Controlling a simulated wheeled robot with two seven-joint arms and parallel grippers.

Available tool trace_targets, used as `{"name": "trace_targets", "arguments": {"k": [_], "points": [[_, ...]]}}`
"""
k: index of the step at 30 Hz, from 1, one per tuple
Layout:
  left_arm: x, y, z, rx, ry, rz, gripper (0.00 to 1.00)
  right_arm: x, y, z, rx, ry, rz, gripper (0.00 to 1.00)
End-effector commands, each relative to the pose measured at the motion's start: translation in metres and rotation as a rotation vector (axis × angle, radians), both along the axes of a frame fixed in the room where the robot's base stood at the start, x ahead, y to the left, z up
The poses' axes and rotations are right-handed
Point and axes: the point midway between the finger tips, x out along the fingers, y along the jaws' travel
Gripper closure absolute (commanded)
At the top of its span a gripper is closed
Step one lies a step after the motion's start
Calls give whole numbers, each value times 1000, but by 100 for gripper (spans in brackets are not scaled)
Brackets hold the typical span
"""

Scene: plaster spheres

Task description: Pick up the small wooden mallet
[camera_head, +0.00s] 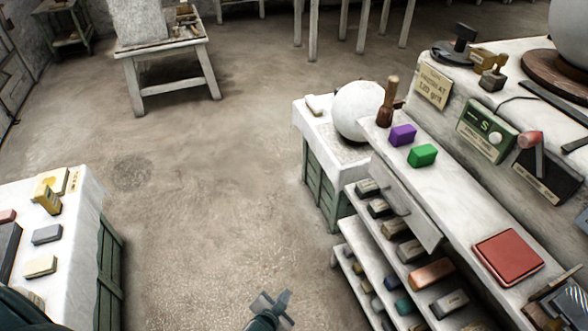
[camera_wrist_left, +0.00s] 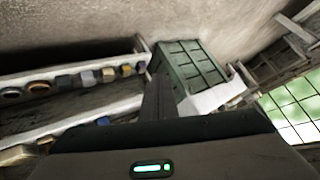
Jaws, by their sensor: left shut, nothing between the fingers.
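A small wooden mallet (camera_head: 387,103) stands upright at the far end of the white bench on the right, its pale handle up and its dark brown head down. A large white plaster sphere (camera_head: 361,111) is just to its left. My left gripper (camera_head: 270,303) is shut and empty over the floor at the bottom middle, well apart from the mallet. The dark fingers (camera_wrist_left: 158,98) also show in the left wrist view; I cannot make out the mallet there. My right gripper is not in view.
Purple (camera_head: 402,135) and green (camera_head: 422,155) blocks sit near the mallet. A red pad (camera_head: 507,257) lies nearer on the same bench. Shelves of blocks (camera_head: 410,250) and a green cabinet (camera_head: 322,185) stand below. A left table (camera_head: 75,230) holds blocks. The middle floor is clear.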

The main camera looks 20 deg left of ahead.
Motion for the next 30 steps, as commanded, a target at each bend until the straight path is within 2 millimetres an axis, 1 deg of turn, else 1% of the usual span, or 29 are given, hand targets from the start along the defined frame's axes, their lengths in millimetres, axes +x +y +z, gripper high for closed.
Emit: {"name": "trace_targets", "arguments": {"k": [1,2,3,5,6,9,12,14,16,23,24,27,30], "points": [[-41,0,-41,-50,81,13,100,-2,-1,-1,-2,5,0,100],[-62,-1,-59,-81,120,25,100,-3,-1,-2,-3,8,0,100],[-90,-1,-82,-118,170,44,100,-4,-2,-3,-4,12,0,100],[-129,1,-110,-164,234,77,100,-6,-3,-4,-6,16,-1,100],[-154,4,-126,-189,272,98,100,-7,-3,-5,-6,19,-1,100],[-201,9,-152,-236,344,148,100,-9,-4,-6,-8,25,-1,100],[-231,14,-166,-260,386,182,100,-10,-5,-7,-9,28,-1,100],[-241,16,-170,-268,399,195,100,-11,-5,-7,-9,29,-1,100],[-245,17,-172,-272,406,201,100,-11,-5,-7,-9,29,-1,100],[-246,17,-172,-273,406,201,100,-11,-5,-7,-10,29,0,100],[-246,17,-172,-272,406,201,100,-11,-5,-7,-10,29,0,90],[-245,17,-172,-272,406,201,100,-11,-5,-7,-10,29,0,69],[-245,17,-172,-272,406,201,100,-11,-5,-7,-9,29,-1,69]]}}
